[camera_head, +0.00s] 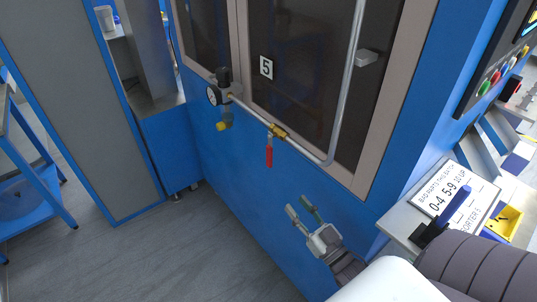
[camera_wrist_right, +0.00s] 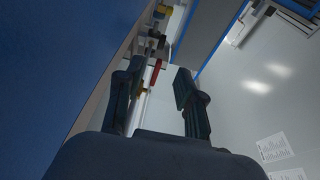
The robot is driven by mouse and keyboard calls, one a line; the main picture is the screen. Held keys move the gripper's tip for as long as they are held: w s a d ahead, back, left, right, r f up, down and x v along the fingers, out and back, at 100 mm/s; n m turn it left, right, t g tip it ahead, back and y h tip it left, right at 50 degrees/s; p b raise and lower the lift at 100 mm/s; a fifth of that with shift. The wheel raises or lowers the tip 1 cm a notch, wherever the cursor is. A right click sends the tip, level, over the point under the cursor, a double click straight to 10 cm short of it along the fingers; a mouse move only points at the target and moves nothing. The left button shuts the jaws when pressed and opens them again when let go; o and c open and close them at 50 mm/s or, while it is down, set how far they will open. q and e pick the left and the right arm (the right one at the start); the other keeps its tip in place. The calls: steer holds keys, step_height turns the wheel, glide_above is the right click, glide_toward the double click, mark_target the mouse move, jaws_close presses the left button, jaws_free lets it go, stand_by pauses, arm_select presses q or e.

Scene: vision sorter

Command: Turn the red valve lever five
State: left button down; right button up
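The red valve lever (camera_head: 269,152) hangs straight down from a brass valve (camera_head: 278,131) on a grey pipe across the blue machine front. A label "5" (camera_head: 266,67) is on the dark window above it. My right gripper (camera_head: 303,207) is open and empty, below and to the right of the lever and apart from it. In the right wrist view, the red lever (camera_wrist_right: 156,73) shows beyond and between the two open fingers (camera_wrist_right: 155,88). My left gripper is not in view.
A gauge and regulator (camera_head: 214,92) with a yellow-ended part sit on the pipe left of the valve. A vertical pipe (camera_head: 350,70) rises to its right.

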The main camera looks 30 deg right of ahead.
steer(key=t+y, duration=0.1)
steer(key=t, duration=0.1)
glide_toward(272, 158)
steer(key=shift+n, duration=0.4)
steer(key=p+x, duration=0.3)
steer(key=x, duration=0.8)
steer(key=shift+r, duration=0.1)
jaws_close()
